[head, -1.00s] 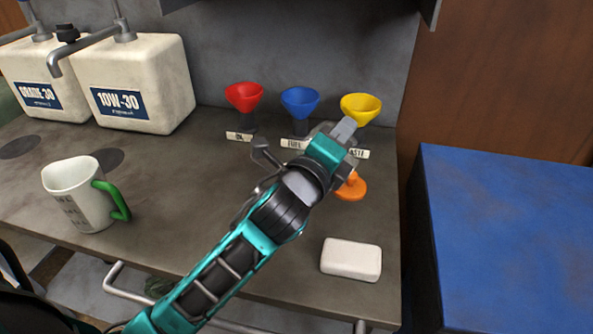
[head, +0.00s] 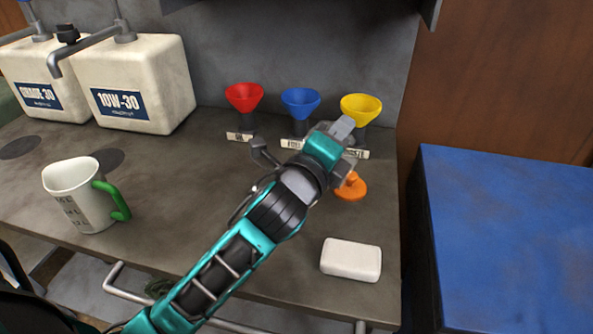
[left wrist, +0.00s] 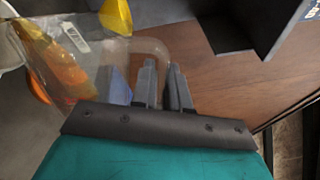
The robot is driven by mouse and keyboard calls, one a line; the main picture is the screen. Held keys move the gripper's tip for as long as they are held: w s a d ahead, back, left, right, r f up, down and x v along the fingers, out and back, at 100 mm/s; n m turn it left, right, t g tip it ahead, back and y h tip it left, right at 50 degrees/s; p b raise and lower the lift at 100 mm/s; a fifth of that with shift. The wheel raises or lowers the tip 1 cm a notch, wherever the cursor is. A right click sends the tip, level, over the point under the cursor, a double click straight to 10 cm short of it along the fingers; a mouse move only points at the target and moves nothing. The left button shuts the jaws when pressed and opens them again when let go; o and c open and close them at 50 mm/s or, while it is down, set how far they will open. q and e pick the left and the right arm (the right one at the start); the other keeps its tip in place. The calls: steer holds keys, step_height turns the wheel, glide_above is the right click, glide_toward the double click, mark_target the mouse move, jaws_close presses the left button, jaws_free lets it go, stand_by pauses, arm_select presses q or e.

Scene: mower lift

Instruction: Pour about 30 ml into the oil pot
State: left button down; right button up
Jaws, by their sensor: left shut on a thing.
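Three funnels stand at the back of the bench: a red one (head: 244,97), a blue one (head: 300,102) and a yellow one (head: 361,107). Each has a small label in front; the one under the red funnel (head: 240,136) is hard to read. My left gripper (head: 343,130) is in front of the blue and yellow funnels. In the left wrist view its fingers (left wrist: 163,85) are shut at the edge of a clear vessel (left wrist: 100,70), with amber-yellow colour showing in or through it. The head view hides most of this vessel behind the gripper. My right gripper is not in view.
A white measuring jug (head: 80,195) with a green handle stands at left. Two white canisters, one marked 10W-30 (head: 150,75), stand behind it. An orange round thing (head: 351,188) and a white block (head: 351,260) lie at right. A blue box (head: 510,230) is beyond the bench.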

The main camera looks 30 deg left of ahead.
arm_select(q)
steer(key=shift+a+r, duration=0.1)
steer(key=shift+r, duration=0.05)
stand_by(0.4)
steer(key=shift+f, duration=0.25)
steer(key=d+m+p, duration=0.2)
steer(key=m, duration=0.1)
steer(key=shift+d+f, duration=0.2)
steer(key=shift+d+f+m, duration=0.15)
steer(key=shift+f+m, duration=0.1)
steer(key=shift+m, duration=0.25)
steer(key=shift+f, duration=0.1)
